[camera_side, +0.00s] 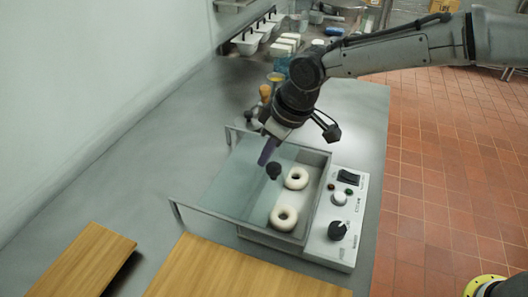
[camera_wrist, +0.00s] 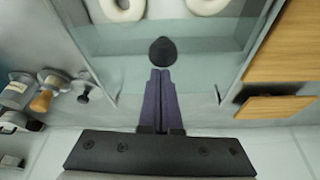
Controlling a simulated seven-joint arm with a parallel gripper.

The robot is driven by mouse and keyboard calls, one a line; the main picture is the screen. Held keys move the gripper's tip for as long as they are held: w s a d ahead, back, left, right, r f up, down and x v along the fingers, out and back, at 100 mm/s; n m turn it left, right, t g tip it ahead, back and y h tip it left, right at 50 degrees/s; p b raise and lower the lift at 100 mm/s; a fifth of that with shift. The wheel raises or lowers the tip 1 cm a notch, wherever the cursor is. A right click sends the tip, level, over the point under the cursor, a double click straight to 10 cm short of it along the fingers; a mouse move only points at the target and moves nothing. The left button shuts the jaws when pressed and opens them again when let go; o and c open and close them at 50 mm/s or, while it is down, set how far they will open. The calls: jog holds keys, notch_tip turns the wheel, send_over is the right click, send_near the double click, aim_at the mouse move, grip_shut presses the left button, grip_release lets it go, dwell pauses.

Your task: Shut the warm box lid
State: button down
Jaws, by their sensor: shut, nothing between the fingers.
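The warm box (camera_side: 322,205) is a metal-walled box with a control panel along its right side in the side view. Two pale bagels (camera_side: 284,217) lie in it. Its clear lid (camera_side: 222,190) spreads to the left over a rail frame, leaving the bagel side looking uncovered; its exact edge is hard to see. A black knob (camera_side: 273,171) stands on the lid and also shows in the wrist view (camera_wrist: 163,52). My gripper (camera_side: 266,156) is shut and empty, its purple fingertips (camera_wrist: 160,73) right beside the knob on its far-left side. I cannot tell whether they touch it.
Wooden boards (camera_side: 225,275) lie at the front, one close to the rail frame. Small bottles and a wooden-handled item (camera_side: 265,92) stand behind the box. The counter left of the frame is clear.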

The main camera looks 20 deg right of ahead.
jog(key=s+d, duration=0.6)
dwell(0.3)
